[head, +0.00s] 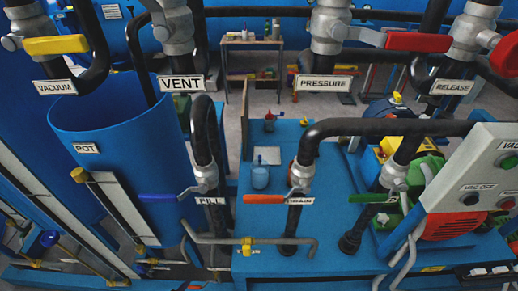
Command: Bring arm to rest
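Neither of my grippers and no part of my arms shows in the head view. The valve area in front of me stands free of any gripper. The blue pot (125,150) stands open at the left. Labelled valves line the top: the vacuum valve has a yellow handle (57,44), and a red handle (418,41) extends right from the pressure valve. Another red handle (507,55) is at the right edge, near the release label (452,88).
Lower pipes carry a blue handle (170,197), an orange handle (272,198) and a green handle (374,197). A control panel (475,176) stands at the right. A shelf (252,45) stands farther back.

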